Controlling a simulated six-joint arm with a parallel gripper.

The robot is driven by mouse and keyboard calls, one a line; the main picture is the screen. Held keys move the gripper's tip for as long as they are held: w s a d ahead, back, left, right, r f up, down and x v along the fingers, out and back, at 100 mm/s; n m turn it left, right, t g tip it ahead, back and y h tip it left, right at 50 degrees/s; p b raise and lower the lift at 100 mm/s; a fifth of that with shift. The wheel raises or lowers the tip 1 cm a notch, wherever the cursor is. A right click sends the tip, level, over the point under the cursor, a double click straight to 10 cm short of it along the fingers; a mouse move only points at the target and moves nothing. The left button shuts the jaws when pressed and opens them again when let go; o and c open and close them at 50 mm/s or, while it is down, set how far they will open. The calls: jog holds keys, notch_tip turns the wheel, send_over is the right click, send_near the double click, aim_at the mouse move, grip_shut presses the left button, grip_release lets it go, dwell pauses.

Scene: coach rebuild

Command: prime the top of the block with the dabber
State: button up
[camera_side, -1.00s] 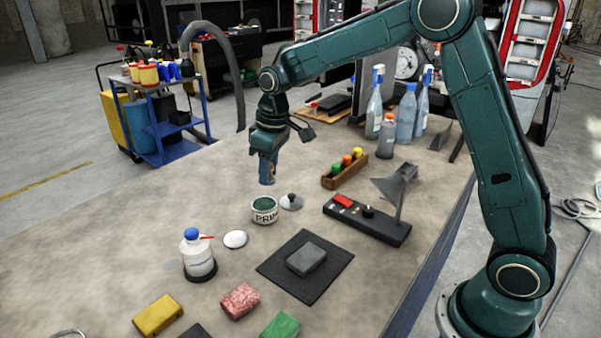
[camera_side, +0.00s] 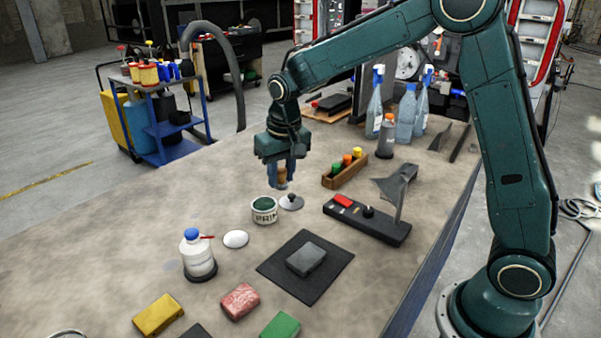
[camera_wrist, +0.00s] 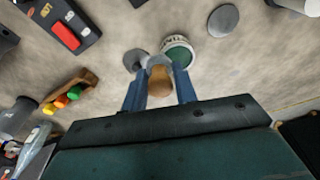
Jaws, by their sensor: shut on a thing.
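My gripper (camera_side: 282,178) is shut on the dabber, whose wooden handle (camera_wrist: 160,80) shows between the blue fingers in the wrist view. In the side view the dabber (camera_side: 282,174) hangs upright above the table, just behind the primer tin. The tin (camera_side: 264,212) is white, lettered "PRIM", open, with dark green inside; it also shows in the wrist view (camera_wrist: 180,50). The grey block (camera_side: 305,259) lies on a black mat (camera_side: 275,262) nearer the camera. The dabber's tip is partly hidden in the wrist view.
A wooden rack (camera_side: 345,172) holds coloured bottles. A white bottle (camera_side: 199,255) and a white disc (camera_side: 235,239) stand at the left. Coloured blocks, including a yellow one (camera_side: 158,315), lie in front.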

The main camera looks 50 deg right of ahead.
send_over(298, 259)
jog(key=a, duration=0.2)
jog(key=shift+s+r, duration=0.1)
jog(key=shift+s, duration=0.2)
jog(key=shift+f, duration=3.5)
jog(key=shift+d+f, duration=0.5)
jog(key=shift+d, duration=0.4)
jog(key=shift+c, duration=0.3)
jog(key=shift+s+d, duration=0.15)
jog(key=shift+d, duration=1.3)
jog(key=shift+s+d, duration=0.1)
jog(key=shift+d, duration=1.35)
jog(key=shift+w+a, duration=0.15)
jog(key=shift+a, duration=1.85)
jog(key=shift+w+a, duration=0.15)
jog(key=shift+a, duration=1.8)
notch_tip(298, 259, up, 8)
jog(key=shift+d, duration=0.15)
